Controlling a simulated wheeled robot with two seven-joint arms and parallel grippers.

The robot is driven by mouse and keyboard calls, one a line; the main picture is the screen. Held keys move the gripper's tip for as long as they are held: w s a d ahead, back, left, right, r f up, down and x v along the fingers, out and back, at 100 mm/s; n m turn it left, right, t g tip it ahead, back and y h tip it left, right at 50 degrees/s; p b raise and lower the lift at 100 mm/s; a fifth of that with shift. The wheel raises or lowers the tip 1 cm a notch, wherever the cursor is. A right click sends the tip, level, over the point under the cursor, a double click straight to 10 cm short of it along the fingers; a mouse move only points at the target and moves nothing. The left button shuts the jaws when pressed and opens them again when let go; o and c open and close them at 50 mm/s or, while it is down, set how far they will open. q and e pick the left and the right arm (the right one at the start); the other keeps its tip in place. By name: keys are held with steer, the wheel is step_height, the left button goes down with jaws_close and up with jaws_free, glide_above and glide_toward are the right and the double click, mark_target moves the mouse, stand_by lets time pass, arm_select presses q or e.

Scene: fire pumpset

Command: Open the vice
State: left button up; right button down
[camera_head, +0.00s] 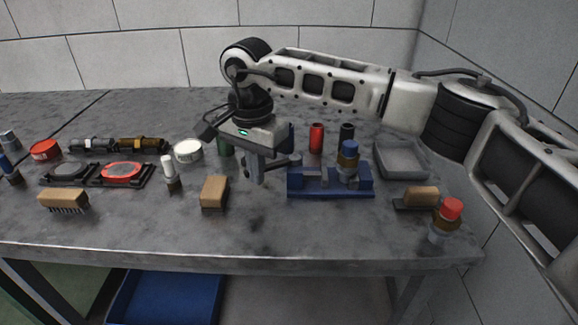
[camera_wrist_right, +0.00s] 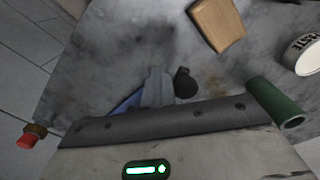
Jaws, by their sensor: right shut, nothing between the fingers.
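The blue vice (camera_head: 330,190) stands on the grey bench, right of centre in the head view. A fitting with a blue cap (camera_head: 348,155) stands upright at its right part; I cannot tell if the jaws touch it. The vice's dark handle (camera_head: 282,162) sticks out on its left side. My right gripper (camera_head: 255,178) points down just left of the vice, shut and empty, beside the handle. In the right wrist view the fingers (camera_wrist_right: 157,90) are together, with a round black handle end (camera_wrist_right: 185,83) close beside them. A bit of the blue vice (camera_wrist_right: 127,106) shows behind. My left gripper is not in view.
A wooden block (camera_head: 214,192) lies left of the gripper. A red cylinder (camera_head: 316,137) and a dark one stand behind the vice; a grey tray (camera_head: 400,160) lies at right. A brush (camera_head: 418,197) and a red-capped fitting (camera_head: 447,217) are near the right front edge. Several items fill the left.

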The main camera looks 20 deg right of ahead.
steer(key=shift+w+a, duration=0.6)
steer(key=shift+w, duration=0.1)
steer(key=shift+w+d, duration=0.1)
steer(key=shift+w, duration=0.05)
steer(key=shift+w+d, duration=0.1)
steer(key=shift+w, duration=0.85)
steer(key=shift+s, duration=0.2)
steer(key=shift+s+d, duration=0.15)
steer(key=shift+s, duration=0.45)
steer(key=shift+r+p, duration=0.15)
steer(key=shift+p, duration=0.15)
steer(key=shift+r+p, duration=2.3)
steer(key=shift+r, duration=1.1)
